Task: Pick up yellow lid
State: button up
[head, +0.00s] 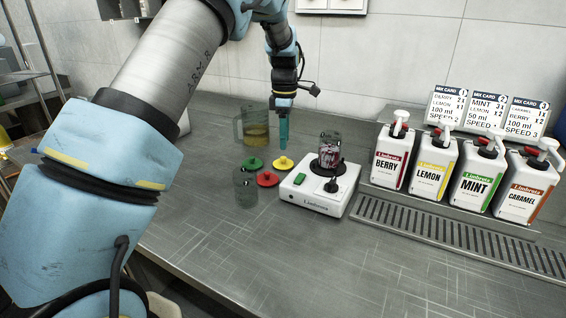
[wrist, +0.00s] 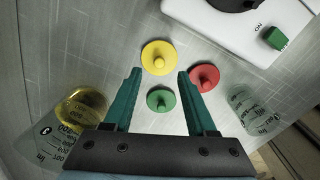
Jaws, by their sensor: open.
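The yellow lid (head: 283,162) is a round disc with a small knob, lying flat on the steel counter. In the wrist view the yellow lid (wrist: 159,58) lies just beyond the fingertips, between their lines and nearer the left one. My gripper (head: 284,140) points down above the lid in the head view. In the wrist view my gripper (wrist: 160,72) is open, with green fingers spread and nothing between them but the counter and lids below. The two are apart.
A green lid (wrist: 161,99) and a red lid (wrist: 204,77) lie close by. A jug with yellow liquid (head: 254,127), an empty clear beaker (head: 245,188) and a white mixer base (head: 314,193) surround the lids. Labelled pump bottles (head: 428,167) stand right. The front counter is clear.

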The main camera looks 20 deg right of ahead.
aim_at(284, 157)
jog(key=shift+w+a+f+p, duration=0.1)
jog(key=shift+f+p, duration=0.35)
jog(key=shift+f, duration=1.05)
jog(key=shift+a+f+p, duration=0.1)
jog(key=shift+f+p, duration=0.35)
jog(key=shift+f, duration=1)
jog(key=shift+c, duration=0.4)
grip_shut()
